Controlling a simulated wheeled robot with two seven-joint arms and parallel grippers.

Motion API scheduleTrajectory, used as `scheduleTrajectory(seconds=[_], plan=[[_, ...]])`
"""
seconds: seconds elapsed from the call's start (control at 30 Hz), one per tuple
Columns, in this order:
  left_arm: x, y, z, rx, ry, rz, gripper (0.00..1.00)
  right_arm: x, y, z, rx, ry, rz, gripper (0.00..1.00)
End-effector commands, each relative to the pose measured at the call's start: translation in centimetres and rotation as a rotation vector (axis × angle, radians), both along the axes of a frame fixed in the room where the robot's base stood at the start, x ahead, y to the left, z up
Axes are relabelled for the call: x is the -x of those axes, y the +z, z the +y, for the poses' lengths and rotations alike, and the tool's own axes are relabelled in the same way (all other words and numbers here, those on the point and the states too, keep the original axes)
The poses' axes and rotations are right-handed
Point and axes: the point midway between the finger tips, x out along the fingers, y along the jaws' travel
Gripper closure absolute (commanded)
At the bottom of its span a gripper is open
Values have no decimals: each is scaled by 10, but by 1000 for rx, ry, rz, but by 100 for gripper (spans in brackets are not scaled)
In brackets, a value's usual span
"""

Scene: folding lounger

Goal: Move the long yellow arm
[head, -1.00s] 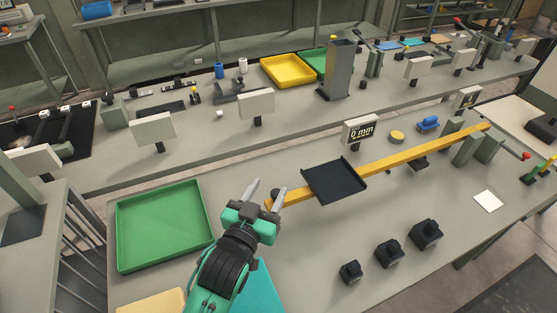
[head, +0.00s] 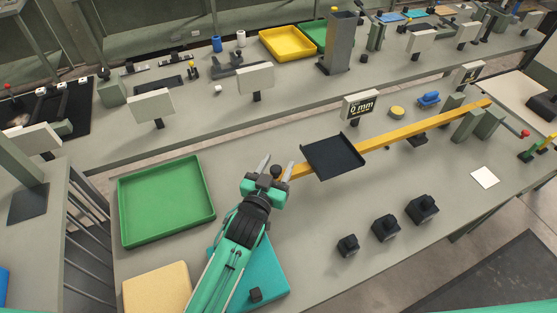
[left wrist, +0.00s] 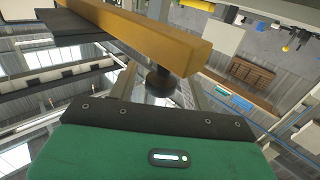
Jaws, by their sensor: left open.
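The long yellow arm (head: 408,136) runs slantwise over the bench, from a grey-green stand at the right to a free end near my left gripper. A black tray (head: 334,157) sits on it near that free end. My left gripper (head: 277,164) is open at the free end, with a round dark knob (head: 276,171) between its fingers. In the left wrist view the yellow arm (left wrist: 160,38) crosses above, and the knob (left wrist: 162,82) hangs under its end between the spread fingers (left wrist: 160,88). My right gripper is not in view.
A "0 mm" display (head: 360,106) stands behind the arm. Several black blocks (head: 386,228) stand in front. A green tray (head: 166,200) lies at left, with a tan block (head: 157,288) and a teal board (head: 270,274) nearer. The bench between tray and blocks is clear.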

Motion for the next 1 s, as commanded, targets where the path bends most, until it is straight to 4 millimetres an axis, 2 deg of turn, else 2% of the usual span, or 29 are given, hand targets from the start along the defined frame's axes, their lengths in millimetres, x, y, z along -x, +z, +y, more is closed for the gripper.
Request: scheduleTrajectory(seconds=[0.13,0.43,0.47,0.7,0.87,1.0], plan=[[-10,0,-4,1,0,0,50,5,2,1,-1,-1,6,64],[-12,0,-5,1,0,0,50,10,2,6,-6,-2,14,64],[-12,0,-5,1,0,0,52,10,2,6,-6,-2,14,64],[-12,0,-5,0,0,1,99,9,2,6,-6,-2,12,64],[-12,2,-5,-1,0,1,100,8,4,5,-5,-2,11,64],[-18,16,-5,-14,0,4,100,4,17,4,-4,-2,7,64]])
